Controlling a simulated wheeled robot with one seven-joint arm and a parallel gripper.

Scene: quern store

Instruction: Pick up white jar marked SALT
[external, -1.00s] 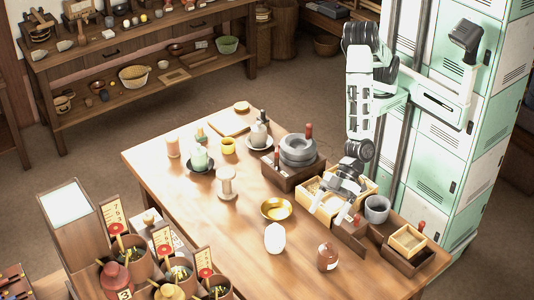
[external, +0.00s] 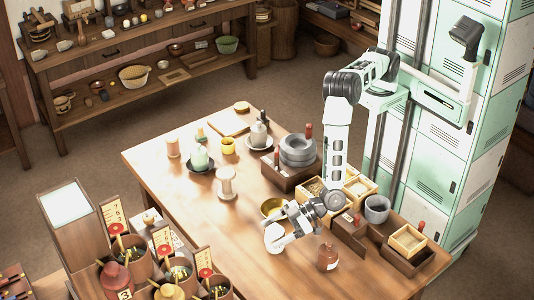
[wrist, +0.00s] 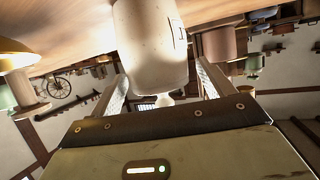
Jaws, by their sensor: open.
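The white jar (external: 272,238) stands on the wooden table, largely covered by my gripper (external: 282,232) in the external view. In the wrist view the jar (wrist: 150,45) appears upside down, pale and rounded, with a label edge on its right side; no word can be read. My gripper (wrist: 162,85) is open, with one finger on either side of the jar and visible gaps beside it. I cannot tell whether any part touches the jar.
A brass bowl (external: 270,206) is just behind the gripper. A brown bottle (external: 327,257) stands to its right. Wooden boxes (external: 357,187) and a grey mortar (external: 377,209) are near my arm. The table's front middle (external: 270,280) is clear.

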